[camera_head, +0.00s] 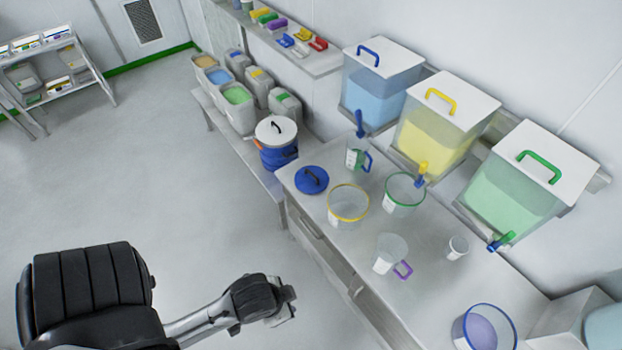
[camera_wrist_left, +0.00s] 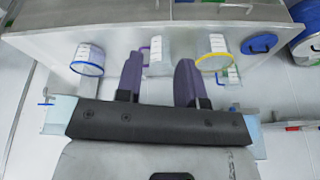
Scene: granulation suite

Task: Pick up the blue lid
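The blue lid (camera_head: 312,181) is a round disc with a dark handle, lying flat at the far left end of the steel counter. It also shows at the upper right of the left wrist view (camera_wrist_left: 259,44). My left gripper (camera_head: 287,303) is in front of the counter, well short of the lid and apart from it. In the left wrist view its two purple-grey fingers (camera_wrist_left: 158,80) are spread with nothing between them. My right gripper is not in view.
Beside the lid on the counter (camera_head: 319,215) stand a yellow-rimmed beaker (camera_head: 348,203), a green-rimmed beaker (camera_head: 404,192) and a jug (camera_head: 357,158). A blue bucket with a white lid (camera_head: 277,143) stands behind the lid. Dispensers line the wall. Open floor lies left.

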